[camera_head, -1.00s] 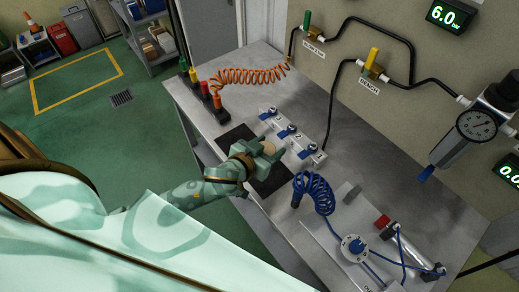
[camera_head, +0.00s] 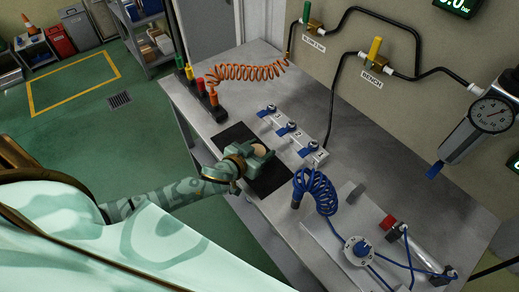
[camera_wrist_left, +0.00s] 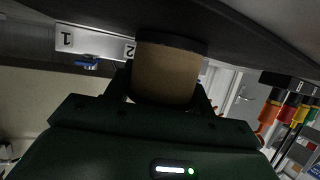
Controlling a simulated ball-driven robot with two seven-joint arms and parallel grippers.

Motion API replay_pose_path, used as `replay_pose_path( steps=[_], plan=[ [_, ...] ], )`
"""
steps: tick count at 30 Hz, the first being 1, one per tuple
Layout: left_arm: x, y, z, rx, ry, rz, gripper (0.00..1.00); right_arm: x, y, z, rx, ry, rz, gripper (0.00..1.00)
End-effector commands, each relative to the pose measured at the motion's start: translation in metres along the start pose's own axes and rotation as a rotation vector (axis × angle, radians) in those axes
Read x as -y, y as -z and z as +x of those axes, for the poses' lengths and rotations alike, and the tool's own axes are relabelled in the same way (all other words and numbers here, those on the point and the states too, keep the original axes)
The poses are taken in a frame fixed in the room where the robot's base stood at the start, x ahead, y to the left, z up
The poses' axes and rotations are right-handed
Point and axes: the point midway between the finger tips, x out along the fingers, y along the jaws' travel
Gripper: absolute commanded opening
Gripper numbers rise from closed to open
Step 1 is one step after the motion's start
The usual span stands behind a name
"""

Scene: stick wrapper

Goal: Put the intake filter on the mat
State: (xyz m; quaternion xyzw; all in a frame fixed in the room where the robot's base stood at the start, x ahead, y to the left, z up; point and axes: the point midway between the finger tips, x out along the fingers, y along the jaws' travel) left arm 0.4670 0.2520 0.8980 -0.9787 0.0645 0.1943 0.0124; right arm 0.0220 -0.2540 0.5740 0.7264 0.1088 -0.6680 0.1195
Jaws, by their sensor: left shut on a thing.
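The intake filter (camera_head: 257,147) is a tan cylinder with a dark rim. My left gripper (camera_head: 261,152) is shut on it, over the black mat (camera_head: 268,180) on the grey bench. The gripper and arm cover the middle of the mat. In the left wrist view the filter (camera_wrist_left: 167,72) stands between the fingers, its dark-rimmed end close to a dark surface at the picture's top. Whether it touches the mat I cannot tell. My right gripper is not in view.
Numbered valve blocks (camera_head: 291,133) with blue knobs stand just behind the mat. A blue coiled hose (camera_head: 318,190) and a fixture plate lie to the right. A black rack (camera_head: 205,97) with coloured-handled tools stands at the left, beside an orange coiled hose (camera_head: 247,72).

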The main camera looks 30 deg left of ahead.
Motion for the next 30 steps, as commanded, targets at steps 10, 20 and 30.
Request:
replay_pose_path(
  steps=[10, 20, 30],
  plan=[
    [0.0, -0.002, 0.001, 0.001, 0.0, 0.0, 0.76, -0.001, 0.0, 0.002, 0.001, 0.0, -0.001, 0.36],
    [0.0, 0.001, -0.034, 0.003, 0.001, -0.002, 0.76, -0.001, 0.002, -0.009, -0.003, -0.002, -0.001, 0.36],
    [0.0, 0.0, -0.107, 0.003, 0.001, -0.002, 0.76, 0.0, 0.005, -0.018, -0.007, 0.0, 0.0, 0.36]
  ],
)
